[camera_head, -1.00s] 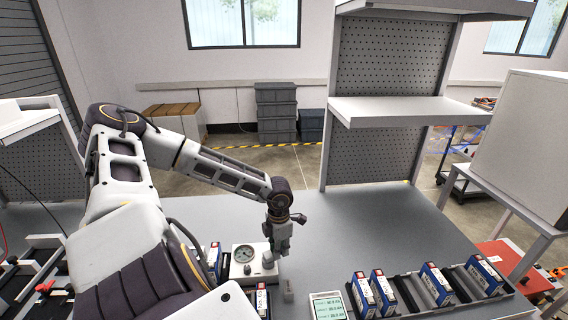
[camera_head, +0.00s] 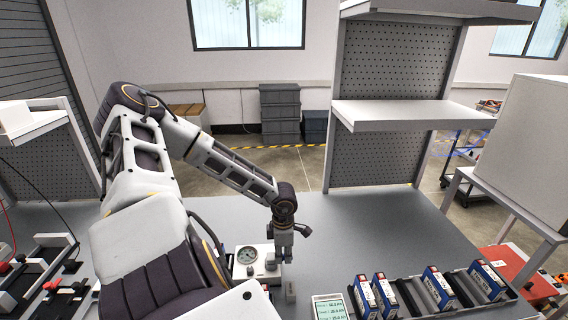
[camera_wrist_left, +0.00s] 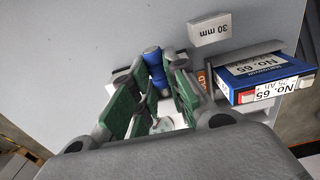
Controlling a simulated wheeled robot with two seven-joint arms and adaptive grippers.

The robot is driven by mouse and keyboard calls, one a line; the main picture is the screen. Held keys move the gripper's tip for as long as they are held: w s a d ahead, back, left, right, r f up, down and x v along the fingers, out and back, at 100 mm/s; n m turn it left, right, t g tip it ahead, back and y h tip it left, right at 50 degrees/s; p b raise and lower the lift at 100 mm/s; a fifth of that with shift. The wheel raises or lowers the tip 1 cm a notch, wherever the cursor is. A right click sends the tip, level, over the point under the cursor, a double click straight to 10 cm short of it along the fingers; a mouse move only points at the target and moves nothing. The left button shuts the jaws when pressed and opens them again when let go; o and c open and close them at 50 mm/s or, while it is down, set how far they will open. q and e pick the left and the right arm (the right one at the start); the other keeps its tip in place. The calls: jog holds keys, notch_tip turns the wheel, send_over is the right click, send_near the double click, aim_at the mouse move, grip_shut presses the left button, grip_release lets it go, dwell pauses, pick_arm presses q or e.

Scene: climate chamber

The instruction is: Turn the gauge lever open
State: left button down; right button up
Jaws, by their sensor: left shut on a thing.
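The gauge unit (camera_head: 247,270) is a small pale box with a round dial (camera_head: 246,256), standing on the grey bench in the head view. My left gripper (camera_head: 284,259) points down at the unit's right side. In the left wrist view a blue lever handle (camera_wrist_left: 154,72) lies between the green-padded fingers of my left gripper (camera_wrist_left: 152,88), which are shut on it. Part of the white gauge unit shows below it, between the fingers. The fingers hide most of the lever's base, so its exact angle is hard to tell. My right gripper is not in view.
A white 30 mm block (camera_wrist_left: 222,29) and a blue-and-white No. 65 box (camera_wrist_left: 264,74) lie close by in the left wrist view. A display panel (camera_head: 329,306) and a rack (camera_head: 462,299) with several boxes stand to the right. The bench behind the gripper is clear.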

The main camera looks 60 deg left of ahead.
aim_at(283, 255)
pick_arm(q)
jog(key=shift+w, duration=0.1)
jog(key=c, duration=1.5)
grip_release()
jog(key=shift+c, duration=0.2)
jog(key=shift+o, duration=0.6)
jog(key=shift+r, duration=0.9)
notch_tip(283, 255, up, 10)
jog(key=shift+r, duration=0.15)
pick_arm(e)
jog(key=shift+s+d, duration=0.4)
pick_arm(q)
jog(key=shift+d, duration=0.1)
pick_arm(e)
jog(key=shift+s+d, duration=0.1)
